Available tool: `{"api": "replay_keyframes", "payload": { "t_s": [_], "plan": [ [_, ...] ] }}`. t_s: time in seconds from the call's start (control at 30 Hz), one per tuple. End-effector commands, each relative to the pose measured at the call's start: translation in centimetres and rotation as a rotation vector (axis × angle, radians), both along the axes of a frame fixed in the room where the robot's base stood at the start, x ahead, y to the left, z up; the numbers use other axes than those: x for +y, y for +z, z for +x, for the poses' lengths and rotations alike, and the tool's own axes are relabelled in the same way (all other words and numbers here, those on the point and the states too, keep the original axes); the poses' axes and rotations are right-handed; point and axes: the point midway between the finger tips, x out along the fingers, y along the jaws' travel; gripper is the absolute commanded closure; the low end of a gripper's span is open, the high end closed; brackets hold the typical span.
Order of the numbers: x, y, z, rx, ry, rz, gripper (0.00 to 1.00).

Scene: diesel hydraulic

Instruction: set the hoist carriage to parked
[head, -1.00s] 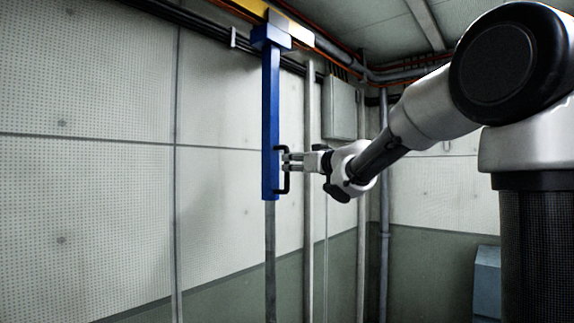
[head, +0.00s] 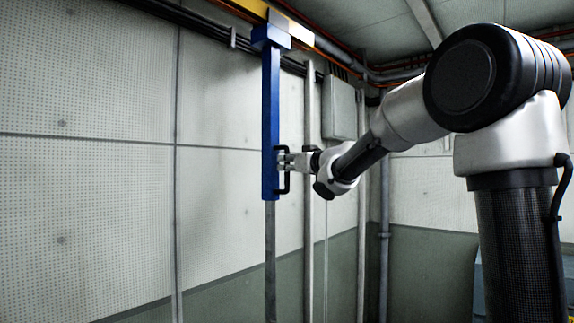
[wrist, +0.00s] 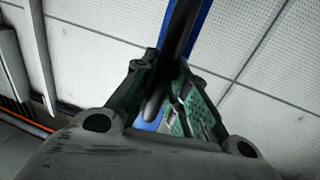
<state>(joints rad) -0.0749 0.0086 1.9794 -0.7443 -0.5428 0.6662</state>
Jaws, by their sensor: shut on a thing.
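The hoist carriage is a blue box on top (head: 271,38) with a long blue bar (head: 270,110) hanging from a yellow rail (head: 250,8). A black D-shaped handle (head: 287,172) is on the right side of the bar near its lower end. My gripper (head: 283,161) is shut on the handle from the right. In the wrist view the dark handle (wrist: 180,35) runs between the two fingers, with the blue bar (wrist: 199,28) behind it. The fingers hide part of the handle.
A panelled wall (head: 90,190) stands behind the bar. Vertical grey pipes (head: 308,220) and a grey wall box (head: 339,107) are right of the bar. Dark pipes and orange cables run along the top. The space left of the bar looks clear.

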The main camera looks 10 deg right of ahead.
Motion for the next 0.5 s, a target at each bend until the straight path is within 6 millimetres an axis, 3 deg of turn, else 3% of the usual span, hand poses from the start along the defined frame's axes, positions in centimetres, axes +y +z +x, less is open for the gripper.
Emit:
{"api": "replay_keyframes", "payload": {
  "t_s": [0.5],
  "plan": [
    [-7.4,0.1,5.3,-0.001,-0.003,0.000,1.00]
  ]
}}
